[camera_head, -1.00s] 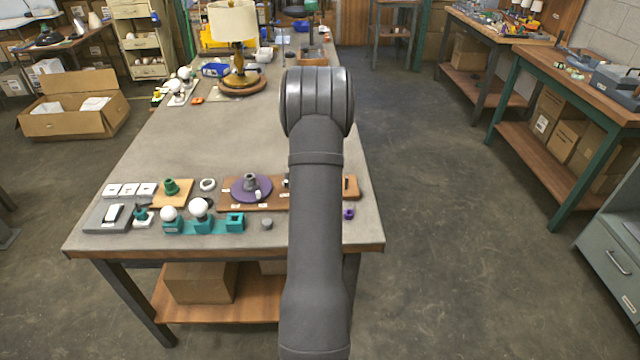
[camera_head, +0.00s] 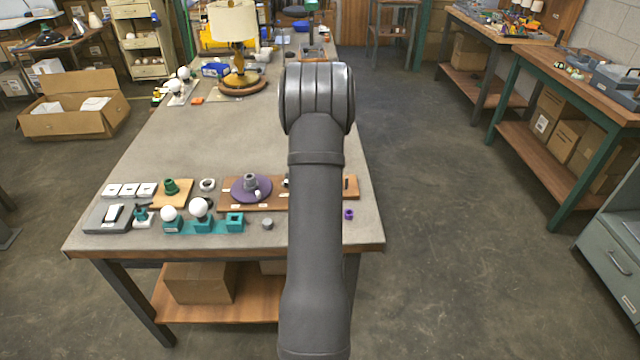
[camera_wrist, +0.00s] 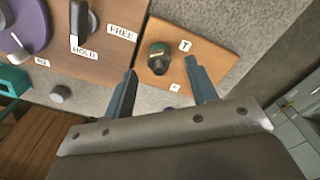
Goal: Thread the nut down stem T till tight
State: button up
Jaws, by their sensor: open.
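I cannot make out the nut as a separate part. My gripper (camera_wrist: 161,66) is open in the wrist view, one finger to each side of the stem in the picture. A gap shows between each finger and the stem; the height above the board is unclear. In the head view my arm hides the gripper and the stem.
A brown board (camera_wrist: 105,65) with a black lever (camera_wrist: 82,22) and FREE and HOLD labels lies to the left. A purple disc (camera_head: 264,183) sits on it. A grey knob (camera_wrist: 60,94), a small purple part (camera_head: 348,214) and teal fixtures (camera_head: 235,222) lie nearer the table's front edge.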

notch_tip(320, 180, up, 15)
dwell(0.5)
notch_tip(320, 180, down, 18)
jog(key=shift+r, duration=0.3)
dwell(0.4)
